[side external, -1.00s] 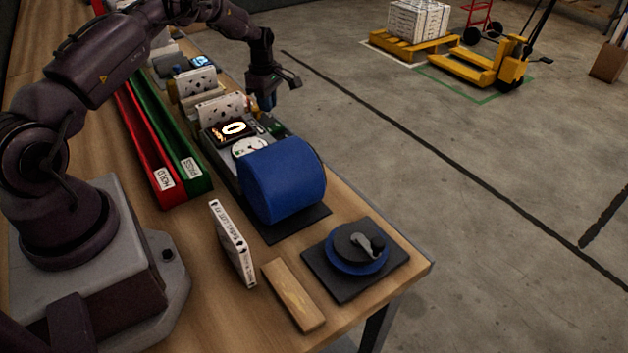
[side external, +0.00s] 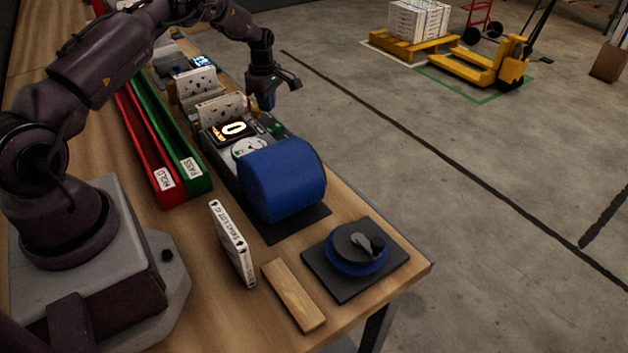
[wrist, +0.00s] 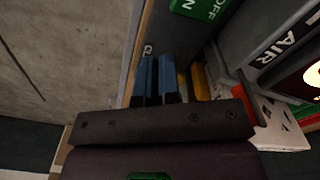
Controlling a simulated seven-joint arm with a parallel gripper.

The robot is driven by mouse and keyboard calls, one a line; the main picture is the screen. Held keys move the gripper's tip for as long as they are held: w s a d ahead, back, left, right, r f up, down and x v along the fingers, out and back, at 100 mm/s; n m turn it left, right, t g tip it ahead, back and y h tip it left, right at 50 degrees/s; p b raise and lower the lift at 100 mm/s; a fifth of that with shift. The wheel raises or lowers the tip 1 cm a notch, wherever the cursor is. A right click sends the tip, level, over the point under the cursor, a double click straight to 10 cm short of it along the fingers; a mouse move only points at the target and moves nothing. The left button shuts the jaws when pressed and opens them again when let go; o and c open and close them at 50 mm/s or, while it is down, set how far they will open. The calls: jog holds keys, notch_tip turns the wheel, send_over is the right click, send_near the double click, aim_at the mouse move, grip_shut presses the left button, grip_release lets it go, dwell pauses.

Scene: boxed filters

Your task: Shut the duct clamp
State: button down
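My gripper (side external: 268,100) hangs over the far part of the test unit (side external: 290,143), at its right side. In the wrist view the two blue fingers (wrist: 157,80) stand close together with only a thin dark line between them, and nothing shows held. A yellow-orange part (wrist: 200,80) lies right of the fingers, partly covered by the gripper body. The duct clamp is not clearly visible; I cannot tell its position.
A large blue cylinder (side external: 283,178) sits at the unit's near end. A round dark piece with a lever (side external: 362,245), a wooden block (side external: 293,295) and a boxed filter (side external: 232,243) stand nearer. Red (side external: 148,150) and green (side external: 180,150) troughs run alongside. Open floor lies right.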

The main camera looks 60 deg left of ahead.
jog(key=shift+s+d+r, duration=0.1)
jog(key=shift+d+r, duration=0.05)
jog(key=shift+r, duration=1.15)
jog(key=shift+s+d+r, duration=0.1)
jog(key=shift+d+r, duration=0.05)
jog(key=shift+r, duration=1.1)
